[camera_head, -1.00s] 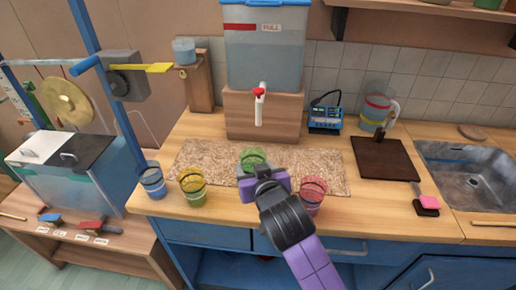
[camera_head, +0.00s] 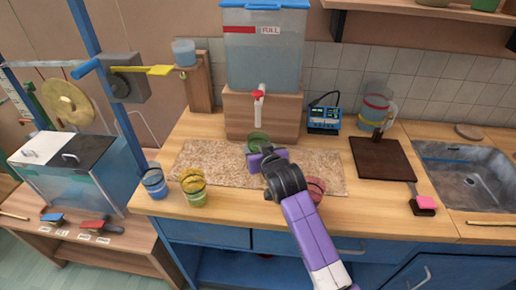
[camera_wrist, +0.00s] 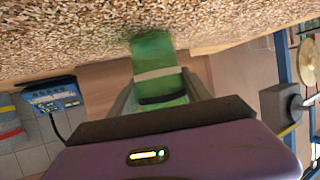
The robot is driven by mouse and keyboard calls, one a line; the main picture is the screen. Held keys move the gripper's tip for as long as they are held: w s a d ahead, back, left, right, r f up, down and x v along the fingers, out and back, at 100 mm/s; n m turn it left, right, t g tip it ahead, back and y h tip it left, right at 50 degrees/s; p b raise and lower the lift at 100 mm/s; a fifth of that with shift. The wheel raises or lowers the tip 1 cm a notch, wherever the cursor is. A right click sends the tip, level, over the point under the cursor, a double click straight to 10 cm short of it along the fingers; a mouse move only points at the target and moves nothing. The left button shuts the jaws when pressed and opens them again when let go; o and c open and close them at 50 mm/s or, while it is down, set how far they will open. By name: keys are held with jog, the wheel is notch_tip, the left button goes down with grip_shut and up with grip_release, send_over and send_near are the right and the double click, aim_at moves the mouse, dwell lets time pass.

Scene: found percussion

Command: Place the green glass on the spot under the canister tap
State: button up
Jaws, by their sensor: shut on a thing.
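The green glass (camera_head: 258,139) is in my gripper, over the back middle of the speckled mat, near the front of the wooden block below the canister. In the wrist view the green glass (camera_wrist: 158,65) shows between the two fingers, with a pale band around it. My gripper (camera_wrist: 160,92) is shut on it. The clear canister (camera_head: 265,50), marked FULL, stands on the wooden block (camera_head: 250,112). Its tap (camera_head: 258,104) has a red handle and a white spout, just above the glass in the head view. I cannot tell whether the glass touches the mat (camera_head: 215,165).
A blue glass (camera_head: 154,183) and a yellow glass (camera_head: 193,188) stand at the front left. A pink glass (camera_head: 316,188) is partly hidden by my arm. A blue device (camera_head: 324,120), dark board (camera_head: 384,160) and sink (camera_head: 470,175) lie to the right.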

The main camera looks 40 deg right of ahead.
jog(key=shift+f, duration=0.1)
jog(key=o, duration=1.6)
jog(key=shift+s, duration=0.1)
jog(key=v, duration=1.2)
